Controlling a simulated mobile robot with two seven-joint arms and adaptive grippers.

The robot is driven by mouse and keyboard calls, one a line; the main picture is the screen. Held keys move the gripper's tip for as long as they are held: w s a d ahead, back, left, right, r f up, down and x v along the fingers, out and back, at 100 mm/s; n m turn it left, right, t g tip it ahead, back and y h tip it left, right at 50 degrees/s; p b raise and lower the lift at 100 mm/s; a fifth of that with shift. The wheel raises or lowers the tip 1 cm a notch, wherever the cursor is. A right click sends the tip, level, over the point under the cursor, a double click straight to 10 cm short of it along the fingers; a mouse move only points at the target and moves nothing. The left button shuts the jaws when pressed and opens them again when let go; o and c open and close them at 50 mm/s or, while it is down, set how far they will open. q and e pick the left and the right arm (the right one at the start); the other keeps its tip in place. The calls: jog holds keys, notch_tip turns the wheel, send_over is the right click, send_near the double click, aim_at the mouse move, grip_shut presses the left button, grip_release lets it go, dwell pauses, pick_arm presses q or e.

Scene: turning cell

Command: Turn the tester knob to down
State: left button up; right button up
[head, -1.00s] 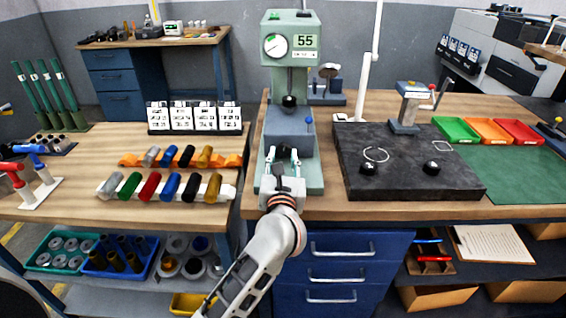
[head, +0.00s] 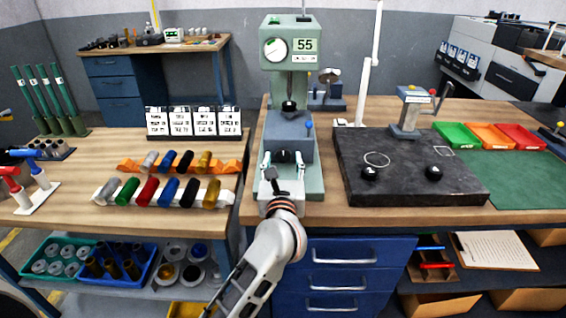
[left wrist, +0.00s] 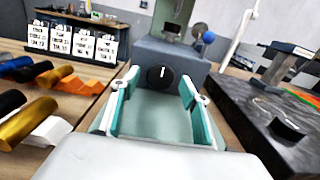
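The tester (head: 308,80) is a pale green upright machine with a round dial and a display reading 55. Its knob (left wrist: 160,76) is round and black, on the front of the grey block; its white mark points up in the left wrist view. In the head view the knob (head: 288,156) shows between my left fingertips. My left gripper (head: 283,164) is open in front of the tester, with green-padded fingers on either side of the knob's line in the left wrist view (left wrist: 159,88). A gap seems to remain between fingers and knob. My right gripper is not in view.
A blue ball-ended lever (left wrist: 208,38) rises at the block's right. A dark stone plate (head: 410,175) with black knobs lies to the right. Racks of coloured cylinders (head: 170,192) and label cards (head: 194,122) stand to the left.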

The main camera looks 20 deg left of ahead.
pick_arm(q)
jog(key=v, duration=0.7)
jog(key=shift+s+d, duration=0.1)
jog(key=shift+s, duration=0.15)
dwell(0.4)
